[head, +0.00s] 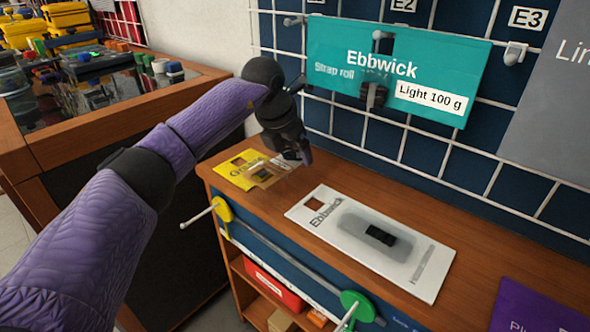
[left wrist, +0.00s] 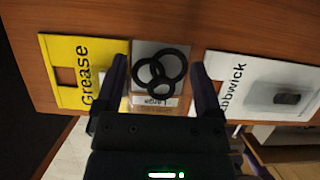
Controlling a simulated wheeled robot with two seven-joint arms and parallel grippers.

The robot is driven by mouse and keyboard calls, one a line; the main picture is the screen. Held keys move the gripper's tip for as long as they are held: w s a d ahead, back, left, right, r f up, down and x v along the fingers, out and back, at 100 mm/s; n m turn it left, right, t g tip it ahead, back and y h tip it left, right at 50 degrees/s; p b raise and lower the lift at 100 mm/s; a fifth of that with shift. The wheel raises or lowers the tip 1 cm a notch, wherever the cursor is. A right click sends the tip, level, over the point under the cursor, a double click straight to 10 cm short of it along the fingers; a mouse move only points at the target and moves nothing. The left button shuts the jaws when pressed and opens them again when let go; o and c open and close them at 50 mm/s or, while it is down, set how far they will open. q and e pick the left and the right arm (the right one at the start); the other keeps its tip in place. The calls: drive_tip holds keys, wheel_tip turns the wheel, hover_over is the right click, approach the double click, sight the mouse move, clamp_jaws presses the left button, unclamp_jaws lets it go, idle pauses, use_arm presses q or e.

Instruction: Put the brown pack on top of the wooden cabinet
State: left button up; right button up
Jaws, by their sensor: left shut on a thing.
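The brown pack (head: 268,174) is at the left end of the wooden cabinet's top (head: 300,187). In the left wrist view the brown pack (left wrist: 160,103) shows a clear window with black rings, between my left gripper's fingers (left wrist: 159,68). My left gripper (head: 298,158) is shut on this pack in the head view and partly hides it. I cannot tell whether the pack touches the wood or hangs just above it. My right gripper is not in view.
A yellow Grease pack (head: 238,168) lies left of the brown pack. A white Ebbwick pack (head: 330,258) lies to the right. A teal Ebbwick pack (head: 340,68) hangs on the wire grid behind. Bare wood shows between the packs.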

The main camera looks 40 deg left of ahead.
sight(293, 165)
use_arm(q)
drive_tip(key=shift+w+f, duration=0.2)
wheel_tip(293, 165, down, 4)
drive_tip(key=b, duration=0.3)
drive_tip(key=shift+r, duration=0.45)
drive_tip(key=shift+c, duration=0.6)
drive_tip(key=shift+f, duration=0.1)
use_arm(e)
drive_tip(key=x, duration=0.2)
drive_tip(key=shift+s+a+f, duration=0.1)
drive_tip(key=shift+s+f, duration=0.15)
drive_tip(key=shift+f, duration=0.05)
use_arm(q)
drive_tip(key=o, duration=1.1)
drive_tip(key=shift+c, duration=0.2)
drive_tip(key=p+v, duration=0.7)
drive_tip(key=v, duration=0.5)
drive_tip(key=shift+r+p, duration=0.25)
drive_tip(key=shift+p, duration=0.15)
drive_tip(key=shift+f, duration=0.1)
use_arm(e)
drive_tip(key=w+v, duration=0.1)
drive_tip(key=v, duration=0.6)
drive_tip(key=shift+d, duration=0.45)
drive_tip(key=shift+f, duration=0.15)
